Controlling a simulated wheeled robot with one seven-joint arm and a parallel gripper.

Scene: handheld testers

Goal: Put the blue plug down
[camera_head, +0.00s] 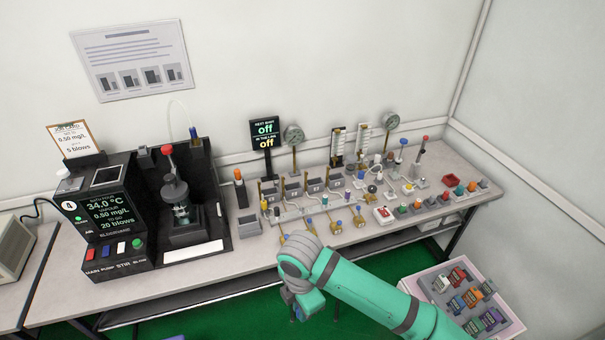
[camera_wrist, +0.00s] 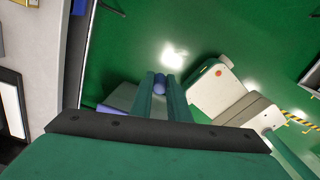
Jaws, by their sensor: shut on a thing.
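The blue plug (camera_wrist: 159,84) shows in the wrist view as a small rounded blue-violet piece between my two green fingers. My gripper (camera_wrist: 160,78) is shut on it. The green floor lies behind the plug in this view, so it is held in the air. In the head view my gripper (camera_head: 299,311) hangs in front of the bench's front edge, over the floor side.
The long bench (camera_head: 255,262) carries a dark tester (camera_head: 105,215) at left, a grey block (camera_head: 249,226), an orange-topped plug (camera_head: 239,176), and crowded valves and gauges. A pale tray (camera_head: 508,327) of coloured blocks stands lower right. A bare strip runs along the bench front.

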